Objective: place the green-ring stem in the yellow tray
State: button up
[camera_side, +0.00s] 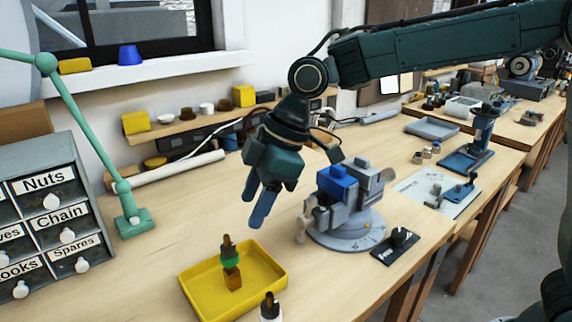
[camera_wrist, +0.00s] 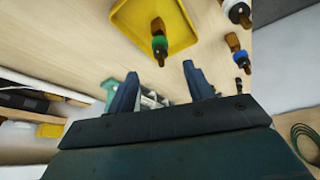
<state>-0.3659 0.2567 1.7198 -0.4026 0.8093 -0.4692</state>
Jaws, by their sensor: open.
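The yellow tray (camera_side: 204,288) lies on the bench at the front left in the side view. It also shows at the top of the wrist view (camera_wrist: 128,18). The green-ring stem (camera_side: 231,262), dark-tipped and brown with a green band, stands inside the tray, roughly upright. It also shows in the wrist view (camera_wrist: 159,42). My gripper (camera_side: 255,205) is open, with nothing between its blue fingers, above the bench and behind the tray. In the wrist view the fingers (camera_wrist: 160,88) point towards the tray and stem, apart from both.
A grey vise on a round base (camera_side: 345,228) with a blue block stands right of my gripper. Another dark-tipped stem (camera_side: 270,305) stands by the tray's front right. A green lamp (camera_side: 133,222) and labelled drawers (camera_side: 50,215) stand left. Bare bench lies behind the tray.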

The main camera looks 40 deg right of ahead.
dwell(0.4)
jog(key=s+d+r+m+t+h, duration=0.1)
jog(key=s+d+r+m, duration=0.25)
jog(key=d, duration=0.35)
jog(key=s+d+r+m+t+h, duration=0.1)
jog(key=s+d+r+m, duration=0.1)
jog(key=s+d, duration=0.35)
jog(key=s+d+f+m+t+h, duration=0.1)
jog(key=s+d+f+m, duration=0.3)
jog(key=s+d+m, duration=0.4)
jog(key=s+d+h, duration=0.1)
jog(key=s+d, duration=0.2)
jog(key=s, duration=0.3)
jog(key=shift+s+d, duration=0.4)
